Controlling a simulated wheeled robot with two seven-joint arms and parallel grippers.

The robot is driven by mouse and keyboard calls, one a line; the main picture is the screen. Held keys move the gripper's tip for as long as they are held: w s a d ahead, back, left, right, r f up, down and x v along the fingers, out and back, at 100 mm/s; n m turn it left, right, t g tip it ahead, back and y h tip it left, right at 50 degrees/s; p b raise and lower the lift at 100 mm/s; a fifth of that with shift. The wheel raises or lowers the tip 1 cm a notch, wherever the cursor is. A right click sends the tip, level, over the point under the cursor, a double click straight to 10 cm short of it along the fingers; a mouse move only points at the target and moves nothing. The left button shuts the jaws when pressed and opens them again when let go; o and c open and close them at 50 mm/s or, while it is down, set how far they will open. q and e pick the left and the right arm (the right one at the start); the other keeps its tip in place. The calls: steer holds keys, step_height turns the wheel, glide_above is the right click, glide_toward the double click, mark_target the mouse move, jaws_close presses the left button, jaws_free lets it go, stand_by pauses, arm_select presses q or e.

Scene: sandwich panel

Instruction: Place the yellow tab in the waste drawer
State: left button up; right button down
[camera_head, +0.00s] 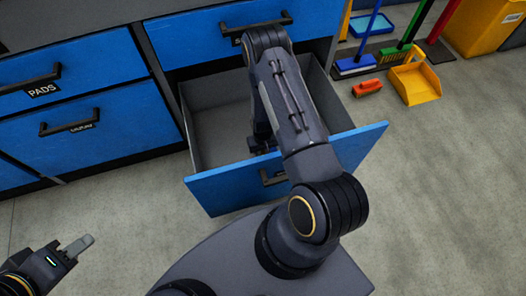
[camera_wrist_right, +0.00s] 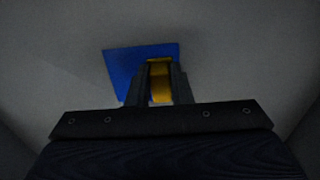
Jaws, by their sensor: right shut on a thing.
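The waste drawer (camera_head: 225,192) is pulled open, with a blue front and a grey inside. My right arm reaches over its front and down into it. My right gripper (camera_wrist_right: 160,75) is shut on the yellow tab (camera_wrist_right: 161,88), which shows between its fingers in the right wrist view. In the head view the tab is hidden by my arm. A flat blue piece (camera_wrist_right: 121,72) shows behind the fingertips against the grey drawer inside; I cannot tell whether it touches the tab. My left gripper (camera_head: 76,246) is at the lower left, over the floor, apart from the drawer; its finger gap is unclear.
Closed blue drawers, one labelled PADS (camera_head: 45,90), stand left of the open drawer, and another closed drawer (camera_head: 225,35) is above it. On the floor at right are an orange brush (camera_head: 367,88), a yellow dustpan (camera_head: 415,84) and brooms. The grey floor (camera_head: 440,190) is clear.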

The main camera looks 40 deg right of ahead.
steer(key=shift+f, duration=0.15)
steer(key=c, duration=1.3)
jaws_free()
